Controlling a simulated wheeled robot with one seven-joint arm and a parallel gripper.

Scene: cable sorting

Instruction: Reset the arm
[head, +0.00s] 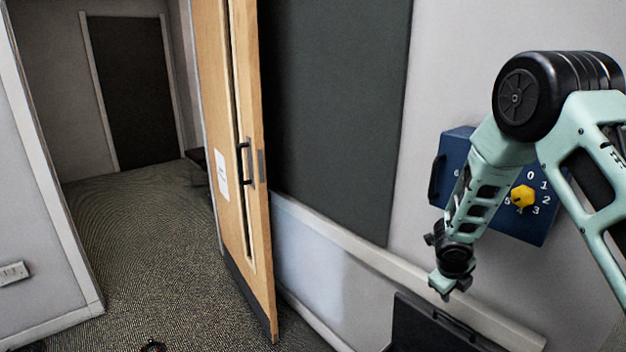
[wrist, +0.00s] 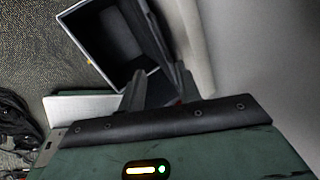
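My pale green arm reaches in from the right in the head view, bent at a large black joint and pointing down. My gripper (head: 447,287) hangs at its lower end, in front of the wall and below the blue box. In the wrist view my gripper (wrist: 160,88) shows two dark fingers standing apart, with nothing seen between them. The gripper is open and empty.
A blue box (head: 454,146) with a yellow knob (head: 523,196) and numbers is on the wall behind my arm. A wooden door (head: 232,120) stands open at centre left. An open dark container (wrist: 108,45) lies beyond my fingers. Carpet at left is mostly clear.

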